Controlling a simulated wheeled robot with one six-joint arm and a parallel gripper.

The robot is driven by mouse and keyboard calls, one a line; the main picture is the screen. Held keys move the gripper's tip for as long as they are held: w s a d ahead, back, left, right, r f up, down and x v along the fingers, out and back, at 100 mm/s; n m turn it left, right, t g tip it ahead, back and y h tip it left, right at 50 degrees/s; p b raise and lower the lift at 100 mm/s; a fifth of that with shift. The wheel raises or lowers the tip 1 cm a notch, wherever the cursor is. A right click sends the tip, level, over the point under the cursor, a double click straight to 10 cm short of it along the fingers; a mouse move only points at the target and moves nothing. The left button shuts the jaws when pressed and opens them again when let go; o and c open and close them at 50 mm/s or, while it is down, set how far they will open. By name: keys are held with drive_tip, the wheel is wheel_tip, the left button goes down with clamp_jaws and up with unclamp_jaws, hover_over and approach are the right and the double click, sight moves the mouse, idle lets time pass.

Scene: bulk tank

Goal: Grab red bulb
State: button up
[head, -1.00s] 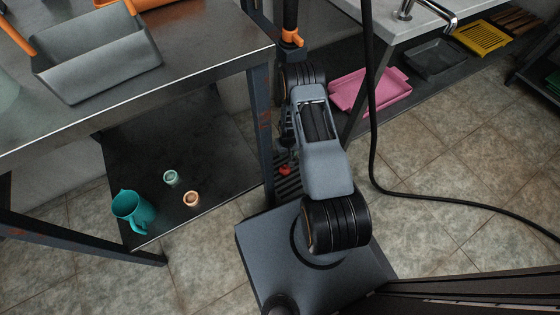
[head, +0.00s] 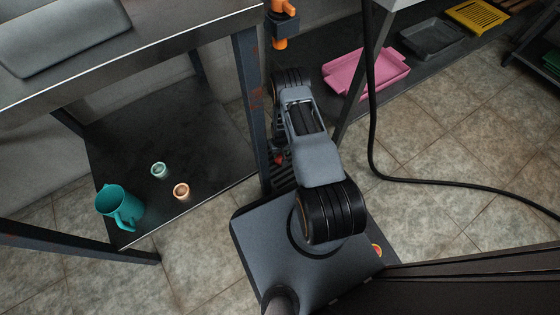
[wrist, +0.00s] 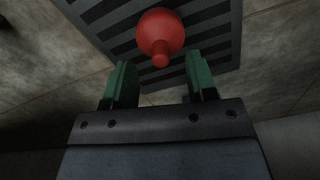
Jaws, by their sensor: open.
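The red bulb (wrist: 160,32) shows in the wrist view, round with a short narrow neck pointing toward my gripper. It is over a dark slatted grate (wrist: 205,28). My gripper (wrist: 158,66) is open, with its two green fingers apart on either side of the bulb's neck end. The round body is beyond the fingertips, and I see no contact. In the head view a small bit of red (head: 279,158) shows beside my arm, by the grate. My arm hides most of the gripper there.
A steel table (head: 150,50) stands at left, its lower shelf (head: 200,135) holding a teal jug (head: 118,206) and two small cups. A table leg (head: 250,110) is close to my arm. A black hose (head: 371,110) hangs at right, near a pink tray (head: 362,74).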

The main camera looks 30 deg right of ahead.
sight(280, 155)
wheel_tip(280, 155, down, 3)
drive_tip(key=shift+f+b, duration=0.1)
drive_tip(key=shift+b, duration=0.4)
clamp_jaws()
